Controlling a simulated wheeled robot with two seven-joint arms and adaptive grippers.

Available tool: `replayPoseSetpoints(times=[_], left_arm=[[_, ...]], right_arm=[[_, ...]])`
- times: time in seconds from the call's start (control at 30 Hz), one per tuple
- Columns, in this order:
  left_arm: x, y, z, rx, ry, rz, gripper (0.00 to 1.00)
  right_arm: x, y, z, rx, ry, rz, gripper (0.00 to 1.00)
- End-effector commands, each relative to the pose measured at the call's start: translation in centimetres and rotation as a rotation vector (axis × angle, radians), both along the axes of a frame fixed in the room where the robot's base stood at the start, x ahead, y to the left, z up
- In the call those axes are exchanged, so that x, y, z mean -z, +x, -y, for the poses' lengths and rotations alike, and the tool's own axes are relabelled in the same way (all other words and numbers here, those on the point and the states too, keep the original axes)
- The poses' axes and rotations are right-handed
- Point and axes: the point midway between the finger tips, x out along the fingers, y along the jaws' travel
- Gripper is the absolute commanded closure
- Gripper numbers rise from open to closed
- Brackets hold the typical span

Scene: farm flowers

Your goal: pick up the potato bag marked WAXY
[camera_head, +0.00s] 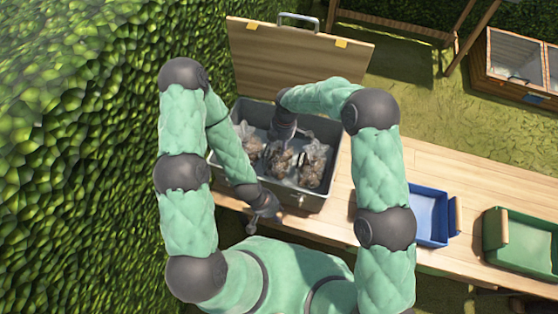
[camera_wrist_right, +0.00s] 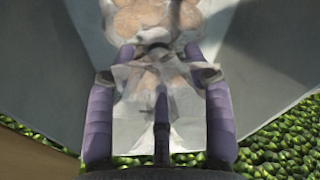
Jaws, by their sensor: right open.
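An open grey box (camera_head: 323,125) on the table holds several clear bags of potatoes: a left bag (camera_head: 247,138), a middle bag (camera_head: 279,163) and a right bag (camera_head: 314,165). I cannot read WAXY on any of them. My right gripper (camera_head: 283,143) reaches down into the box over the middle bag, partly hidden by its own wrist. In the right wrist view, the right gripper (camera_wrist_right: 158,75) is open, its purple fingers on either side of the gathered top of a clear potato bag (camera_wrist_right: 150,22). My left gripper (camera_head: 265,210) hangs outside the box's front edge; its fingers are too small to judge.
The box's wooden lid (camera_head: 290,65) stands open behind it. A blue tray (camera_head: 430,215) and a green tray (camera_head: 525,240) are to the right on the wooden table (camera_head: 450,165). A leafy hedge (camera_head: 80,170) is close on the left. Bare tabletop lies behind the trays.

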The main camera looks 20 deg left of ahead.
Motion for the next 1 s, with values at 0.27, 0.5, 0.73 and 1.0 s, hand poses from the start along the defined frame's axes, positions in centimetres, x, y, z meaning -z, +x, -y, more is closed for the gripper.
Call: replayPoseSetpoints(times=[0.27,0.5,0.73,1.0], left_arm=[[0.8,0.0,0.0,0.0,0.0,0.0,0.6],[0.7,0.0,0.0,0.0,0.0,0.0,0.6],[0.7,0.0,0.0,0.0,0.0,0.0,0.6],[0.7,0.0,0.0,0.0,0.0,0.0,0.6]], right_arm=[[2.8,-0.2,-0.2,0.001,0.001,-0.001,0.48],[2.7,-0.2,-0.2,0.001,0.001,0.0,0.54],[2.7,-0.2,-0.2,0.001,0.001,-0.001,1.0],[2.6,-0.1,-0.3,0.001,0.002,0.001,1.0]])
